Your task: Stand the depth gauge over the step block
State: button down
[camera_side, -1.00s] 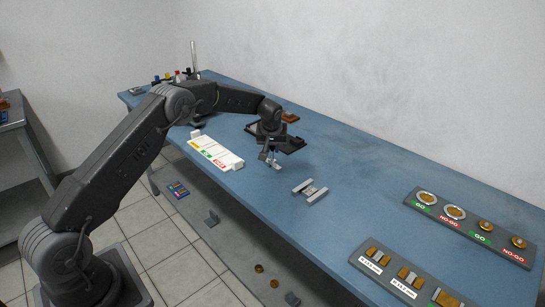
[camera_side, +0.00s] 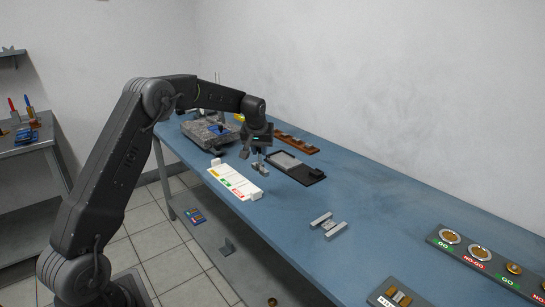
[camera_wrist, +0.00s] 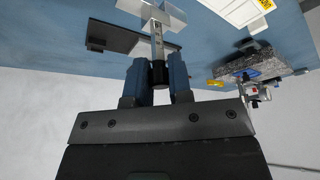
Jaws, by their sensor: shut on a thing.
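My gripper (camera_side: 256,152) is shut on the depth gauge (camera_side: 261,168) and holds it upright above the blue table. In the wrist view my gripper (camera_wrist: 159,75) grips the gauge's dark collar; the gauge's rod and pale wide base (camera_wrist: 150,12) extend beyond the fingertips. The step block (camera_side: 328,226) appears to be the small grey metal piece with two parallel bars, lying on the table to the right and nearer the side camera. The gauge is well apart from it. I cannot make out the block's steps at this size.
A black tray (camera_side: 312,177) with a grey plate lies just right of the gauge. A white card with coloured labels (camera_side: 226,180) is to its lower left. A granite plate (camera_side: 200,138) and brown rack (camera_side: 297,143) are behind. GO/NO-GO holders (camera_side: 490,262) stand far right. Table around the block is clear.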

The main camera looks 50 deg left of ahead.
jog(key=w+d+f, duration=0.1)
jog(key=w+d, duration=0.3)
jog(key=d, duration=0.9)
jog(key=w+d+f, duration=0.1)
jog(key=w+d, duration=0.3)
jog(key=d, duration=0.9)
jog(key=shift+f, duration=0.25)
jog(key=shift+f, duration=0.15)
jog(key=shift+f, duration=2.7)
jog(key=shift+f, duration=0.15)
